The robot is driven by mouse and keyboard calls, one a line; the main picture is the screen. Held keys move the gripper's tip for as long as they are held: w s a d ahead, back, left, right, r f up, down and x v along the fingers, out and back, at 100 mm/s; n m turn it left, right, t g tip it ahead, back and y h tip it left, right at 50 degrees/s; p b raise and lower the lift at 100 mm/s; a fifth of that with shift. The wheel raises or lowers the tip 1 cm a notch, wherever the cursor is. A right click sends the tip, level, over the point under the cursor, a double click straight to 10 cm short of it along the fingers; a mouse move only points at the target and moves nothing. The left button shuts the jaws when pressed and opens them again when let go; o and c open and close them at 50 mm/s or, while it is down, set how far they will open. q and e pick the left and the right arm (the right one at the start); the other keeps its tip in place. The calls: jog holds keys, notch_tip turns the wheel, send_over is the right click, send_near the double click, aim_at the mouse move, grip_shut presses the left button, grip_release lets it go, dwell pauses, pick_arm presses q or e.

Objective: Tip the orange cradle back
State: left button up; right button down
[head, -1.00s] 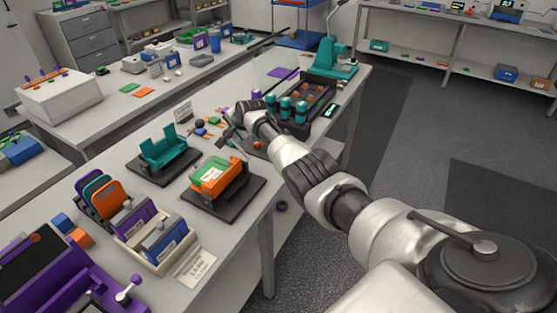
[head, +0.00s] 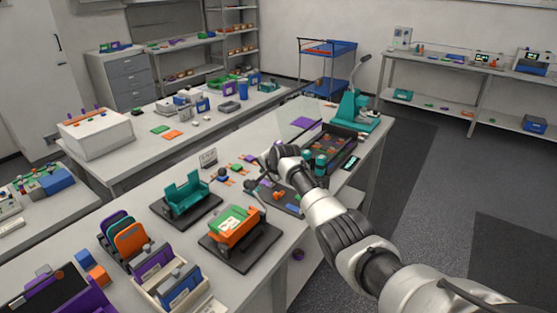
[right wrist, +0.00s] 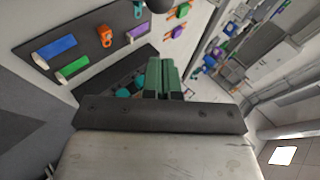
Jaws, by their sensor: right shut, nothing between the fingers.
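The orange cradle (head: 239,234) sits on a dark base plate (head: 240,257) near the front edge of the bench. A green piece (head: 232,220) with a white label lies in it. The cradle looks slanted, but I cannot tell its exact tilt. My right gripper (right wrist: 163,66) shows in the right wrist view with its green fingers shut and empty. In the head view my right arm reaches over the bench beyond the cradle, apart from it; the fingers are small and partly hidden there. The cradle is not clearly visible in the wrist view. My left gripper is out of view.
An empty teal cradle (head: 187,193) stands behind and left of the orange one. A rack with upright panels (head: 130,243) and a wooden box (head: 164,291) are at the near left. A tray (head: 336,143) and teal stand (head: 357,112) are farther right.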

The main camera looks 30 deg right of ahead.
jog(key=v, duration=0.8)
jog(key=shift+w+a+r+b, duration=0.3)
jog(key=shift+a+b, duration=0.05)
jog(key=shift+a, duration=0.05)
